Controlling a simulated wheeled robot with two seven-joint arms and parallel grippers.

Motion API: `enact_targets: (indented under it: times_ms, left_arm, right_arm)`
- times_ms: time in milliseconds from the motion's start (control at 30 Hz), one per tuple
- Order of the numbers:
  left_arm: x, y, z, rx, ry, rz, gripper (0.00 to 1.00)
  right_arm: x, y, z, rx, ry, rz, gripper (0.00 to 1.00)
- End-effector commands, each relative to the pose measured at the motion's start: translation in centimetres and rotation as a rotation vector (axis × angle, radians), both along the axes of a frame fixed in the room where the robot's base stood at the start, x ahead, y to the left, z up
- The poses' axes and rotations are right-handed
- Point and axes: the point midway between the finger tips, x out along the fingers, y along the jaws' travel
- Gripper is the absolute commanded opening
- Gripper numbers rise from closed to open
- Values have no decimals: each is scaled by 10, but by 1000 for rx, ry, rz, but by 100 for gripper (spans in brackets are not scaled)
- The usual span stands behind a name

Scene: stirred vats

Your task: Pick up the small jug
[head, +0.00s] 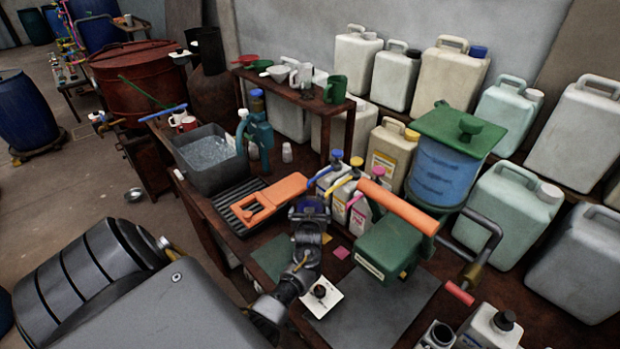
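Jug-like vessels stand on the raised shelf: a green one with a handle (335,89) at its right end and a white one (302,75) beside it. I cannot tell which is the small jug. My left gripper (309,208) is over the bench in the middle of the head view, in front of the small bottles and well below and nearer than the shelf vessels. It touches neither of them. Its fingers are too dark and small to show whether they are apart. My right gripper is not in view.
A basin (209,155) stands left. A green machine with a blue hopper (440,175) stands right of my gripper. Several large canisters (452,72) line the wall. A grey mat (375,305) is mostly clear.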

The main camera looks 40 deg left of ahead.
Motion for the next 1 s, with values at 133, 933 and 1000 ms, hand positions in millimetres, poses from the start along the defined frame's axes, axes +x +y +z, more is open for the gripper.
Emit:
enact_targets:
  times_ms: [133,933,1000]
  left_arm:
    - [4,4,-2,-1,1,0,100]
    - [4,3,-2,0,-1,0,37]
    - [4,3,-1,-1,-1,0,37]
  right_arm:
    - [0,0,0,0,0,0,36]
    - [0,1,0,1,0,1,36]
    - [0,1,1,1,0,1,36]
